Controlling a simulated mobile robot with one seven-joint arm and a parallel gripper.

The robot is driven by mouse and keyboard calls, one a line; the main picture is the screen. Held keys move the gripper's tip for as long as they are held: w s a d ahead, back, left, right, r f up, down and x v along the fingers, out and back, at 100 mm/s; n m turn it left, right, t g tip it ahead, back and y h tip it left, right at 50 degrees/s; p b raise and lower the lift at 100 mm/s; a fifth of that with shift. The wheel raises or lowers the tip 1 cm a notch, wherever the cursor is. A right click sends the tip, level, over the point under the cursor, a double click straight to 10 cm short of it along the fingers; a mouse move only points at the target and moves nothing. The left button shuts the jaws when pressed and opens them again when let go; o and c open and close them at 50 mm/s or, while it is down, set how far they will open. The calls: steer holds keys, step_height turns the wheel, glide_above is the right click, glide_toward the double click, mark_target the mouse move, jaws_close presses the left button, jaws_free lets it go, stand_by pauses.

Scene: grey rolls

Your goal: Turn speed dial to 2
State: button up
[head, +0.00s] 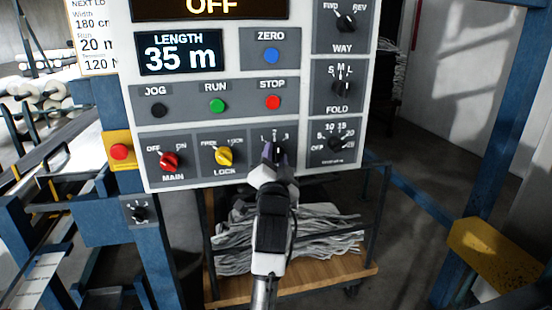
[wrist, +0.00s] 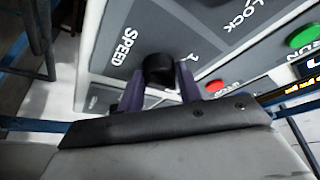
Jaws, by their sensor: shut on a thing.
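The speed dial (wrist: 158,70) is a round black knob on the grey lower strip of the control panel, beside the word SPEED in the wrist view. My gripper (wrist: 160,88) has its two purple fingers on either side of the knob, closed on it. In the head view my gripper (head: 276,157) comes from below and hides most of the dial. The marks 1, 2 and 3 show just above it, with 2 in the middle. I cannot tell for sure which mark the dial's pointer faces.
Left of the speed dial are the yellow lock switch (head: 224,156) and red main switch (head: 169,161). The fold dial (head: 340,87) and another black dial (head: 335,143) are on the right. A wooden-decked cart (head: 330,279) with grey material stands below the panel (head: 215,35).

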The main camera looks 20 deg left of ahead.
steer(key=shift+m, duration=0.3)
steer(key=o, duration=1)
steer(key=b+v, duration=0.4)
steer(key=v, duration=0.9)
steer(key=shift+s+d+b, duration=0.1)
steer(key=shift+s+b, duration=0.3)
